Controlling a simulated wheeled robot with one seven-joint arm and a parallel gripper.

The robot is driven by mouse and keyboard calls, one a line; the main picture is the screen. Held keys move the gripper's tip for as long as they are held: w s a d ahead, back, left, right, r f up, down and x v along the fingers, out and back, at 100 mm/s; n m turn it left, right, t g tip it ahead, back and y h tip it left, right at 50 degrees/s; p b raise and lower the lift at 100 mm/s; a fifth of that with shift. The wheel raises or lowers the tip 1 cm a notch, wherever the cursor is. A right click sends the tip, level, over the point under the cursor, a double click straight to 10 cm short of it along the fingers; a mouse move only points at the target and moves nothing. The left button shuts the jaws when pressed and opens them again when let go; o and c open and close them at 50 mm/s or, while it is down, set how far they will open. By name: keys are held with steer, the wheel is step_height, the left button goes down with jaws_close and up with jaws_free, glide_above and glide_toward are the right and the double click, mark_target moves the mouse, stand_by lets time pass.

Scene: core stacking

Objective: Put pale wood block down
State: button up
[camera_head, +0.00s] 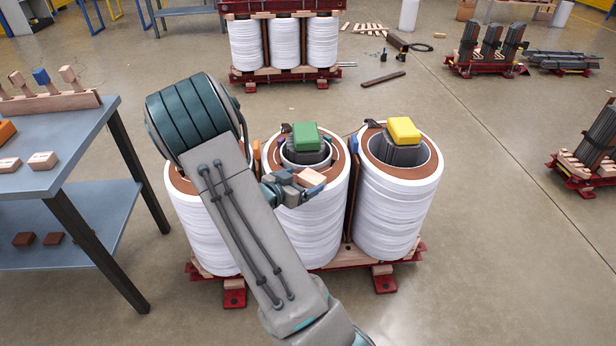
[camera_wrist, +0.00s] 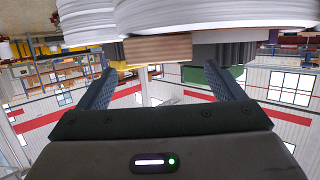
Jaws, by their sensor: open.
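The pale wood block (camera_head: 309,177) is at the near rim of the middle white coil (camera_head: 310,225), on the brown top ring as far as I can tell. My gripper (camera_head: 300,185) is open there, its dark blue fingers around or just short of the block. In the wrist view the block (camera_wrist: 158,50) shows just past the fingertips of my gripper (camera_wrist: 160,69), with gaps on both sides. Whether the block rests fully on the ring is not clear.
A green block (camera_head: 305,136) tops the middle coil's core and a yellow block (camera_head: 403,130) the right coil's (camera_head: 400,210). My arm hides much of the left coil (camera_head: 205,235). A blue-grey table (camera_head: 75,150) with wood pieces stands left.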

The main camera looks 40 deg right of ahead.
steer(key=w+a+r+n+t+y+p, duration=0.1)
steer(key=a+r+y, duration=0.15)
steer(key=a, duration=0.35)
steer(key=w+a+r+n+t+y, duration=0.1)
steer(key=w+a+n+t+y, duration=0.15)
steer(key=a, duration=0.35)
steer(key=a+r+n+t+y+p, duration=0.1)
steer(key=a+r+y, duration=0.1)
steer(key=a+y, duration=0.3)
steer(key=s+a+r+n+y, duration=0.4)
steer(key=a+n, duration=0.1)
steer(key=a, duration=0.4)
steer(key=s+r+n+g, duration=0.2)
steer(key=s+n+g, duration=0.1)
steer(key=s, duration=0.6)
steer(key=s+r+n+g, duration=0.2)
steer(key=s+n+g, duration=0.1)
steer(key=s, duration=0.7)
steer(key=shift+d+r+g, duration=0.15)
steer(key=shift+r+g, duration=0.15)
steer(key=shift+g, duration=0.05)
